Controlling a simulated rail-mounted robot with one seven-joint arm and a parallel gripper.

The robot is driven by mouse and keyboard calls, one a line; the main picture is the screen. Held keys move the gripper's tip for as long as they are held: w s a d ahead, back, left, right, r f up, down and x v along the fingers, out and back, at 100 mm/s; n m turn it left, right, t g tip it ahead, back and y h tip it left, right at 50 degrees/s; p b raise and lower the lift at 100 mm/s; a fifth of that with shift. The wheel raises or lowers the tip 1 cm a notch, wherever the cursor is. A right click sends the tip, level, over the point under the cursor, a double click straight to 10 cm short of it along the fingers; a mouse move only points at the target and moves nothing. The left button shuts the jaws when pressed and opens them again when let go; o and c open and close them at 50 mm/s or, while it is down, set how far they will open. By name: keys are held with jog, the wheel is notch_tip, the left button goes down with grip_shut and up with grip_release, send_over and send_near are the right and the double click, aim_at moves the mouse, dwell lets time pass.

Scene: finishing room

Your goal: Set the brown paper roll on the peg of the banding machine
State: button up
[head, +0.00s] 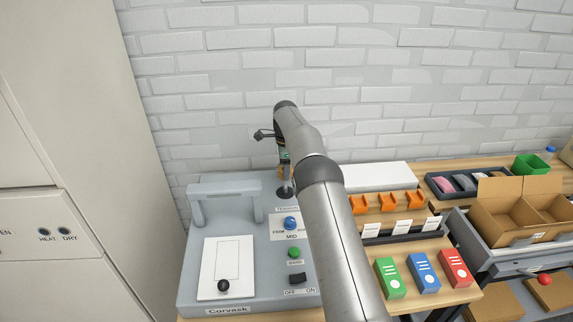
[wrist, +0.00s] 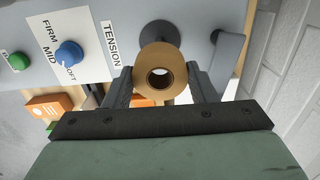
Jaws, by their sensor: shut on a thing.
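The brown paper roll (wrist: 146,88) is between the two fingers of my gripper (wrist: 162,76) in the wrist view, its round hole facing the camera. In the head view a small brown patch of the roll (head: 281,172) shows below my gripper. The grey banding machine (head: 225,262) stands at the left end of the bench. Its peg has a dark round base (wrist: 158,35), which shows just beyond the roll in the wrist view and partly in the head view (head: 285,191). The roll overlaps the base's edge in the picture; I cannot tell whether they touch.
A blue tension knob (head: 291,223) and green button (head: 294,252) sit beside the peg. A grey arch (head: 225,188) rises on the machine's left. Orange holders (head: 387,203), coloured boxes (head: 424,273) and a cardboard carton (head: 519,211) stand to the right. A brick wall is behind.

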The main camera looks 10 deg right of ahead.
jog(key=shift+f, duration=2.15)
jog(key=shift+f+b, duration=0.7)
jog(key=shift+f, duration=0.5)
jog(key=o, duration=1.4)
jog(key=shift+o, duration=0.2)
jog(key=shift+r+p, duration=0.5)
jog(key=shift+r, duration=0.6)
